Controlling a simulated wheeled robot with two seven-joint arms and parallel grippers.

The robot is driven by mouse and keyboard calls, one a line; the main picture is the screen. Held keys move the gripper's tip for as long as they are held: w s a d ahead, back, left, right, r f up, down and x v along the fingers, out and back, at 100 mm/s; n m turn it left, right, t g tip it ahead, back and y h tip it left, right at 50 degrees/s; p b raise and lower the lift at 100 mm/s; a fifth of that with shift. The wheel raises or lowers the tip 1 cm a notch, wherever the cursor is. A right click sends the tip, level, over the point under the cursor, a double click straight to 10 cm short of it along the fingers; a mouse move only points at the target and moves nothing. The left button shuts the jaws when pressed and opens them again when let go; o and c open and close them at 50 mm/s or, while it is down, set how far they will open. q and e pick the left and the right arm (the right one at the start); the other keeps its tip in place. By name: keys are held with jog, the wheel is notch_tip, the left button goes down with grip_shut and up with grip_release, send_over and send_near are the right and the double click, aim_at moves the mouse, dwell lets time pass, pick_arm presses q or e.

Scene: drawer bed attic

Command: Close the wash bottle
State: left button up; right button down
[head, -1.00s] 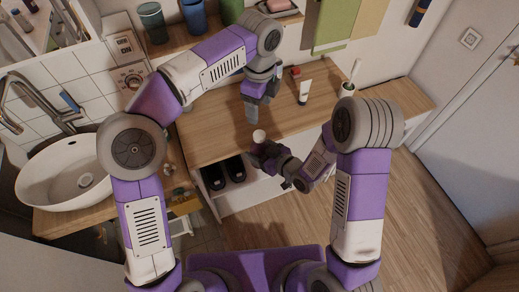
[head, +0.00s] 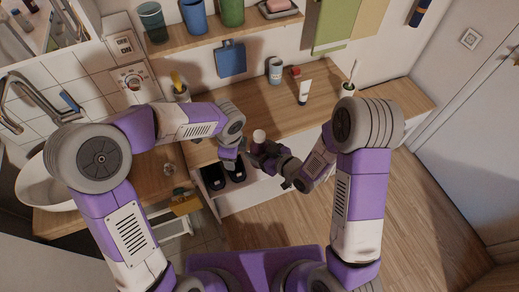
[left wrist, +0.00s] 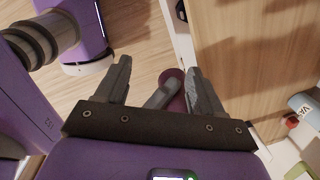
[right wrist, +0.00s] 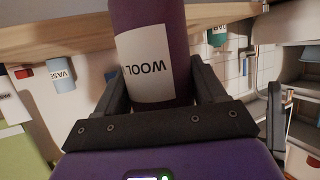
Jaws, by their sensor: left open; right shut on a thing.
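The wash bottle (right wrist: 150,45) is a dark purple cylinder with a white label reading WOOL. My right gripper (right wrist: 160,90) is shut around it and holds it in front of the wooden counter. In the head view the bottle (head: 258,137) is small and roughly upright; whether its top is capped is too small to tell. My left gripper (left wrist: 158,80) is open and empty, just left of the bottle in the head view. In the left wrist view a rounded purple part of the bottle (left wrist: 174,78) shows between its fingers, apparently beyond the tips.
The counter (head: 215,125) is mostly clear. A pale blue labelled container (head: 275,70), a white tube (head: 304,92) and a small red item (head: 295,71) stand towards its back. A sink (head: 38,185) is at left.

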pick_arm(q)
jog(key=s+a+f+n+h, duration=0.2)
jog(key=s+f+n, duration=0.6)
jog(key=f+n, duration=0.3)
jog(key=s+a+f+n+h, duration=0.2)
jog(key=s+f+n, duration=0.5)
jog(key=f+n, duration=0.5)
jog(key=shift+s+a+f+g, duration=0.25)
jog(key=shift+s+a+g, duration=0.05)
jog(key=shift+s+a, duration=0.15)
pick_arm(e)
jog(key=w+d+r+m+t+h, duration=0.2)
jog(key=d+m+h, duration=0.6)
jog(key=d, duration=0.5)
jog(key=shift+d+t+h, duration=0.25)
jog(key=shift+t+h, duration=0.15)
jog(key=shift+t, duration=0.2)
